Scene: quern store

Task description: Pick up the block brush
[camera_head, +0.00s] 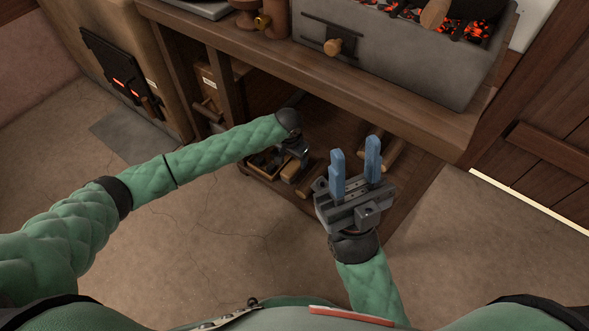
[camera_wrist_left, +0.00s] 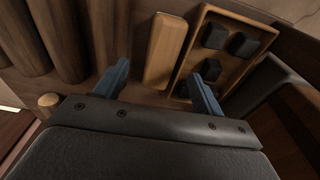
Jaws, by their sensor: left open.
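A light wooden oblong block, which looks like the block brush (camera_wrist_left: 165,50), lies on the lower shelf in the left wrist view. No bristles show. In the head view, a tan block that seems to be the same brush (camera_head: 290,172) shows just below my left gripper (camera_head: 296,155). In the left wrist view my left gripper (camera_wrist_left: 160,82) is open, its two blue fingers apart on either side of the brush's near end. I cannot tell whether they touch it. My right gripper (camera_head: 355,148) is open and empty, in front of the bench.
A wooden tray (camera_wrist_left: 205,28) with several dark blocks lies right beside the brush. Round wooden rollers (camera_wrist_left: 60,35) lie to the left of it. The bench top (camera_head: 420,130) overhangs the shelf. A grey trough (camera_head: 400,62) of glowing coals stands on top. The floor in front is clear.

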